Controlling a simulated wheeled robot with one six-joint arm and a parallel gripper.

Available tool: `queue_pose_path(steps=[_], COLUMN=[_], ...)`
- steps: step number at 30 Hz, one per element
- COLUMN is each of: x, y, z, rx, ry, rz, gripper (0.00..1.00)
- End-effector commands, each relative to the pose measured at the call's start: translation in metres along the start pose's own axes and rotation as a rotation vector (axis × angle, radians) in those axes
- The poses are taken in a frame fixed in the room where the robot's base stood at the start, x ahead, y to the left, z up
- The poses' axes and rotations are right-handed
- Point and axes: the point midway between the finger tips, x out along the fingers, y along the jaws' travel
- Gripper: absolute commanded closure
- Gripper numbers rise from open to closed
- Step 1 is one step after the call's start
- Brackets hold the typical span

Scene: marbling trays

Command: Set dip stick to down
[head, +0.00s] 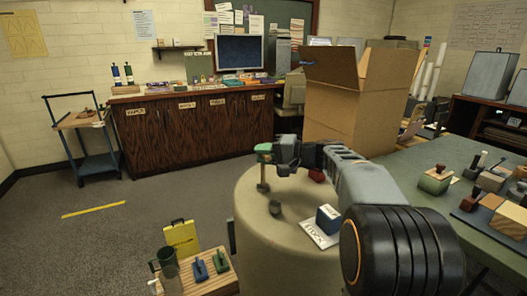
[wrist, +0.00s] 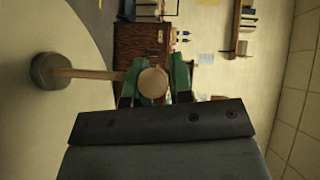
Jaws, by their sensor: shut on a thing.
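The dip stick is a thin pale wooden rod with a round wooden knob. In the wrist view the knob (wrist: 153,82) shows between my green fingertips, and the rod (wrist: 95,73) runs left to a dark grey round end piece (wrist: 50,71). In the head view the stick (head: 263,174) points down, roughly upright, under my gripper (head: 264,151), at the left part of the round table. My gripper is shut on the stick near its knob. Whether the lower end touches the tabletop is unclear.
The pale round table (head: 300,262) also holds a small dark object (head: 275,208), a blue block (head: 328,219) by a "STOCK" label (head: 316,235), and a red item (head: 316,175). A cardboard box (head: 335,110) stands behind. A green-topped table (head: 420,185) with stamps is right.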

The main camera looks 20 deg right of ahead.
Motion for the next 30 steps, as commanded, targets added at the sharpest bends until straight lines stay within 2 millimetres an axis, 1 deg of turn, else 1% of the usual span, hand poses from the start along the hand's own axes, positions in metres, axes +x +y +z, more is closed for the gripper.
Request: queue_pose_path(steps=[1, 6, 11, 21, 22, 28, 29, 30], x=[0.002, 0.004, 0.004, 0.004, 0.004, 0.004, 0.004, 0.004], y=[0.014, 0.026, 0.029, 0.028, 0.028, 0.028, 0.028, 0.028], z=[0.002, 0.004, 0.004, 0.004, 0.004, 0.004, 0.004, 0.004], rx=[0.001, 0.000, 0.000, 0.000, 0.000, 0.000, 0.000, 0.000], ry=[0.000, 0.000, 0.000, 0.000, 0.000, 0.000, 0.000, 0.000], rz=[0.001, 0.001, 0.001, 0.000, 0.000, 0.000, 0.000, 0.000], gripper=[1.00, 1.00, 1.00, 1.00, 0.76, 0.57, 0.54, 0.54])
